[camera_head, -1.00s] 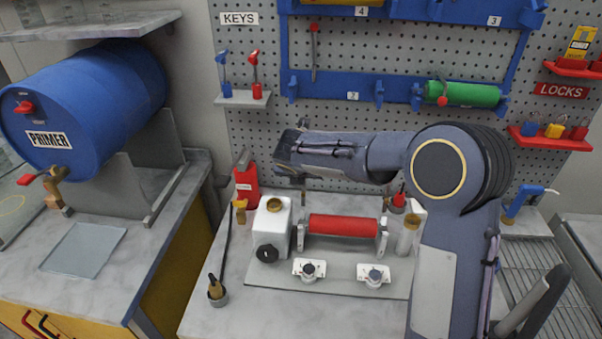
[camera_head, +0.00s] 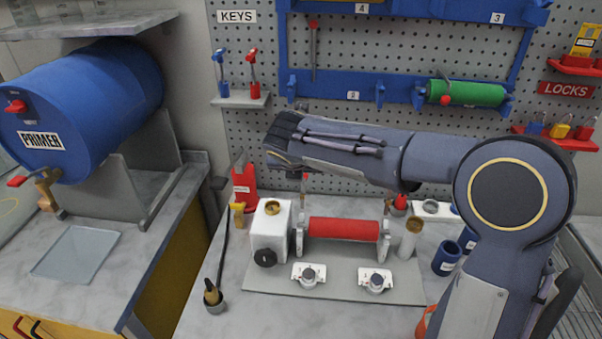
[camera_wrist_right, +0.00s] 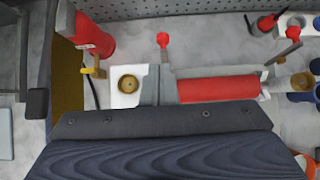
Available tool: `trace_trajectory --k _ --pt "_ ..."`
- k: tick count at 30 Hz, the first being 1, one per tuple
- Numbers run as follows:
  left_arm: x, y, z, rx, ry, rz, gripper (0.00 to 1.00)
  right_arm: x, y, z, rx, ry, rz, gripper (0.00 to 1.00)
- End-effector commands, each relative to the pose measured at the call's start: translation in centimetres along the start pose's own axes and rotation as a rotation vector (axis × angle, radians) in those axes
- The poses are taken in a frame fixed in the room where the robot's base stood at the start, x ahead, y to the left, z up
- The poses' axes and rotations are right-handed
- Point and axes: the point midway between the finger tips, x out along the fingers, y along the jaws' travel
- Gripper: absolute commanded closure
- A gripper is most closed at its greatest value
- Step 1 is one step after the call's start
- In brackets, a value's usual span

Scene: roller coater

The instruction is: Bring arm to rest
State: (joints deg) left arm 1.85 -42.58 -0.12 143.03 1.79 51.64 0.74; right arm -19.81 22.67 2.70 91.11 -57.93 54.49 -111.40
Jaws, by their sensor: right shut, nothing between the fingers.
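My right arm comes in from the lower right and bends at a large round joint. Its forearm reaches left across the bench, above the red roller (camera_head: 343,228). My right gripper (camera_head: 280,141), at the arm's left end, is shut and empty in front of the pegboard; its fingertips are hard to make out. In the right wrist view, the dark hand body fills the bottom, with the red roller (camera_wrist_right: 218,88) beyond it. My left gripper is not in view.
The roller stands on a grey plate (camera_head: 330,285) with a white block (camera_head: 270,238) and two small dials. A blue primer drum (camera_head: 85,105) is at left. Red racks with locks (camera_head: 555,140) and blue cups (camera_head: 446,260) are at right.

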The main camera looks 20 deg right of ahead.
Motion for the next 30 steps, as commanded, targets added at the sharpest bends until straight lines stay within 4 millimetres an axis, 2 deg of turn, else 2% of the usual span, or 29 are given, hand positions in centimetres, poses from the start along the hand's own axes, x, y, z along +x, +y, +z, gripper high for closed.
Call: trace_trajectory --k 4,13,17,20,23,27,30 --pt "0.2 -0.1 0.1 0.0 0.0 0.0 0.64 -0.9 0.1 -0.1 -0.002 0.0 0.002 1.0" --pt "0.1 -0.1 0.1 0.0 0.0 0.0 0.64 -1.0 0.1 -0.2 -0.001 0.002 0.002 1.0" --pt "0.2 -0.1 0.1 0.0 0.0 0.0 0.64 -1.5 -1.4 -0.7 0.104 0.025 0.004 1.0" --pt "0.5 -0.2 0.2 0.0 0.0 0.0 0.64 -2.5 -4.6 -2.4 0.354 0.082 0.006 1.0" --pt "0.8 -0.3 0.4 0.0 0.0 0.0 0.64 -4.2 -8.7 -5.6 0.733 0.17 -0.005 1.0" --pt "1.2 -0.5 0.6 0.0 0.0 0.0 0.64 -6.7 -13.3 -11.3 1.327 0.307 -0.052 1.0" --pt "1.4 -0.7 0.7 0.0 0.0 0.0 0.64 -8.4 -15.4 -15.7 1.75 0.408 -0.107 1.0"
